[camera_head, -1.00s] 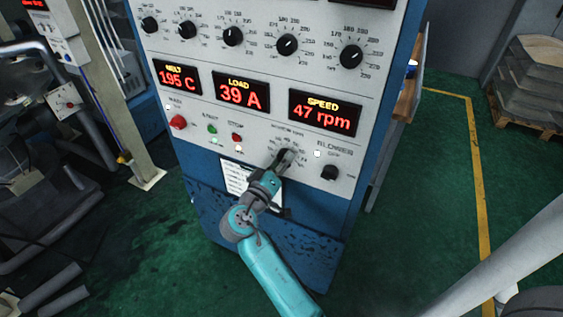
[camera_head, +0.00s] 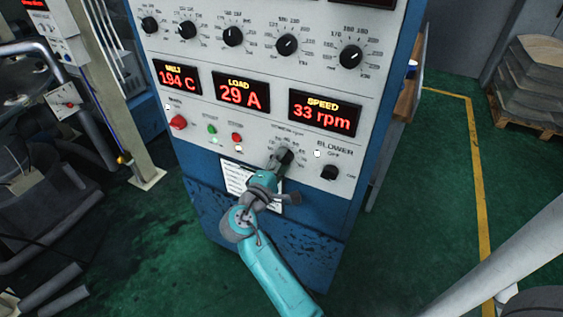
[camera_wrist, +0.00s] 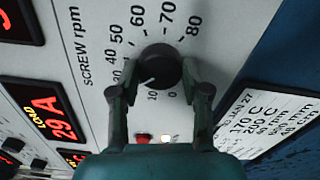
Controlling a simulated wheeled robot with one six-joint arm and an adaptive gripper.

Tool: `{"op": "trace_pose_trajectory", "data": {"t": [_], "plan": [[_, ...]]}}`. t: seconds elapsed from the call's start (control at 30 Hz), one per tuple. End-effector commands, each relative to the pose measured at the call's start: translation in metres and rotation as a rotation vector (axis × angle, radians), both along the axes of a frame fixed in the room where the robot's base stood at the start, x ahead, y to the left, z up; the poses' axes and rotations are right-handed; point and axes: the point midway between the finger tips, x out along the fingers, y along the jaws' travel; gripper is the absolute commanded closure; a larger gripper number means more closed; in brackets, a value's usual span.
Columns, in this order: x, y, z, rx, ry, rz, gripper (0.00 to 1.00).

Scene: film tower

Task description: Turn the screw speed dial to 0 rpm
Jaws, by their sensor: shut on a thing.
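The screw speed dial (camera_wrist: 160,60) is a round black knob on the white panel, in the upper middle of the wrist view. Its scale curves around it from 0 to 80. A white mark on the knob points down and left, near the low numbers just above 10. My gripper (camera_wrist: 162,78) is shut on the dial, one finger on each side. In the head view my gripper (camera_head: 281,162) covers most of the dial. The speed display (camera_head: 325,113) reads 33 rpm.
The load display (camera_head: 241,93) reads 29 A and the melt display (camera_head: 178,77) reads 194 C. The blower knob (camera_head: 329,172) is close on the right. A red main knob (camera_head: 178,122) and a red button (camera_head: 237,137) are to the left. A paper sheet (camera_head: 234,177) hangs below.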

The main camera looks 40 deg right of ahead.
Motion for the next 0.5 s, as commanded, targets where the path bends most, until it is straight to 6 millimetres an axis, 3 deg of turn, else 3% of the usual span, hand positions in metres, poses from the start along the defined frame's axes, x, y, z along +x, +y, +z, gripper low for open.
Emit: {"op": "trace_pose_trajectory", "data": {"t": [0.5], "plan": [[0.0007, 0.0007, -0.0007, -0.166, 0.46, 0.003, 0.88]]}}
